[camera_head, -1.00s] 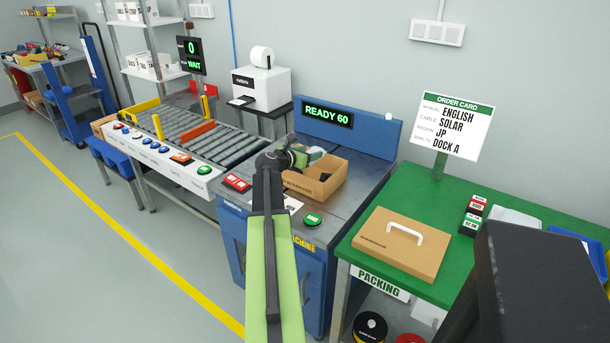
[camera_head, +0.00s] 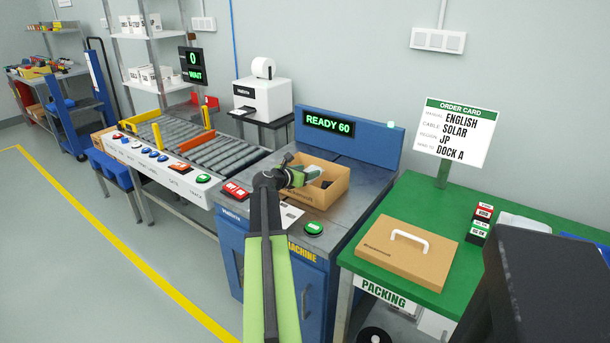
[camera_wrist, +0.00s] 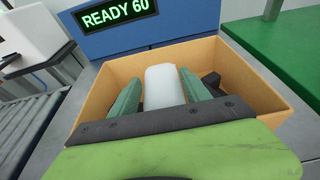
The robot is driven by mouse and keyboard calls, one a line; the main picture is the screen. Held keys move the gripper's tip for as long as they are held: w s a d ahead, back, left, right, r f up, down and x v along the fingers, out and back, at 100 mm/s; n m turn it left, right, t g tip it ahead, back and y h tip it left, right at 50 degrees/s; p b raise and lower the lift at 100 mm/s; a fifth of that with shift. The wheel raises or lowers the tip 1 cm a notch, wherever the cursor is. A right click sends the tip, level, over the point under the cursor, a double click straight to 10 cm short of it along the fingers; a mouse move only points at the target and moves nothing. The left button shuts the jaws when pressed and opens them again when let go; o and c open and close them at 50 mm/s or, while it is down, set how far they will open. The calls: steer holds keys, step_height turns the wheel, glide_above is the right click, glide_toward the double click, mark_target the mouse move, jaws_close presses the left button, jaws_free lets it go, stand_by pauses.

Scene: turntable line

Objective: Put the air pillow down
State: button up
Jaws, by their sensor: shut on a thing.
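The air pillow (camera_wrist: 164,86) is a whitish, rounded block between the two green fingers in the wrist view. My gripper (camera_wrist: 166,92) is shut on it, with a finger along each side. In the head view my gripper (camera_head: 306,174) is over the open cardboard box (camera_head: 318,198) on the machine top. In the wrist view the box (camera_wrist: 98,98) surrounds the pillow and fingers, and dark items show inside to the right. Whether the pillow touches the box floor cannot be told.
The box stands on the grey machine top (camera_head: 364,180) below a READY 60 display (camera_head: 329,123). Red buttons (camera_head: 235,190) and a green button (camera_head: 314,228) are in front. A roller conveyor (camera_head: 228,154) is left; a green packing table (camera_head: 415,195) with a closed carton (camera_head: 408,255) is right.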

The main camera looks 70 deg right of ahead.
steer(key=shift+f, duration=0.4)
steer(key=o, duration=1.3)
steer(key=shift+r, duration=0.25)
steer(key=shift+w+a+r+p, duration=0.15)
steer(key=shift+a+r+p, duration=0.5)
steer(key=shift+r+p, duration=0.15)
steer(key=p+v, duration=0.2)
steer(key=v, duration=0.8)
steer(key=shift+a+p, duration=0.25)
steer(key=shift+p, duration=0.1)
